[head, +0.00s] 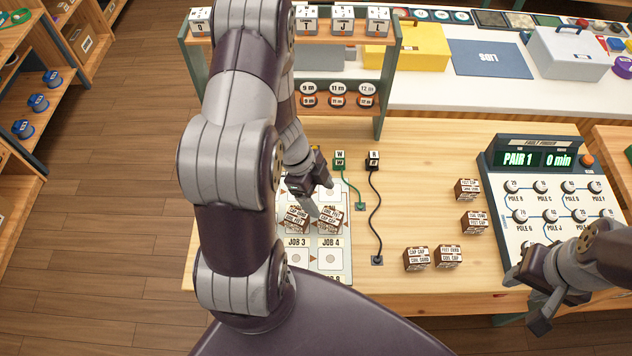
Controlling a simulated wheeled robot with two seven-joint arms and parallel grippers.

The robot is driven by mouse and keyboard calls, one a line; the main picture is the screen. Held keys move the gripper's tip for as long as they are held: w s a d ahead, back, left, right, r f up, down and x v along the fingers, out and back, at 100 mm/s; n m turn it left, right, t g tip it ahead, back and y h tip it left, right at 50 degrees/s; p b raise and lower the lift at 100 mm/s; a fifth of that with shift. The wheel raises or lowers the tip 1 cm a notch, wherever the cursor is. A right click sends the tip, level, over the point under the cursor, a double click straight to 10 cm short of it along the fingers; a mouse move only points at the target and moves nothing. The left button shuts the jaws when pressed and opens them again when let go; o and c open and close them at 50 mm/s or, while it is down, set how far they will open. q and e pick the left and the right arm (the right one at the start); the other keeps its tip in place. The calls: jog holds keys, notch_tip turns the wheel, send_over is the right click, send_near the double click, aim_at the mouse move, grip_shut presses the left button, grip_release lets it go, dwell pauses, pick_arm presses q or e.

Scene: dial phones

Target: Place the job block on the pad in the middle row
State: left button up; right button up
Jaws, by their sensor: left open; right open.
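A pale job board (345,272) lies on the wooden table, with pads in rows and labels JOB 3 and JOB 4. Two brown blocks with white lettering, a left one (296,220) and a right one (330,221), sit on it just above those labels. A pad (330,259) below JOB 4 is bare. My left gripper (321,197) is open just above the right block, near the board's upper part; I cannot tell whether it touches. My arm hides the board's left side. My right gripper (527,300) is open and empty by the table's right front.
Several similar brown blocks (448,256) stand on the table to the right. Green (339,160) and black (374,160) corded plugs stand beyond the board. A fault finder panel (535,185) is at right, a rack (384,90) at the back. Bare table lies between the black cord and blocks.

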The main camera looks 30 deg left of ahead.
pick_arm(q)
jog(key=w+a+r+n+t+y, duration=0.1)
jog(key=w+r+n+t+y, duration=0.1)
jog(key=w+r+n+y, duration=0.3)
jog(key=w+a+r+n+t, duration=0.1)
jog(key=r+n, duration=0.3)
jog(key=r, duration=0.3)
jog(key=s+d+r+n+g, duration=0.2)
jog(key=s+d+r+n, duration=0.2)
jog(key=s+d+n, duration=0.3)
jog(key=s+d, duration=0.1)
jog(key=s, duration=0.1)
jog(key=shift+s+r+h, duration=0.25)
jog(key=shift+s+h, duration=0.05)
jog(key=shift+s, duration=0.05)
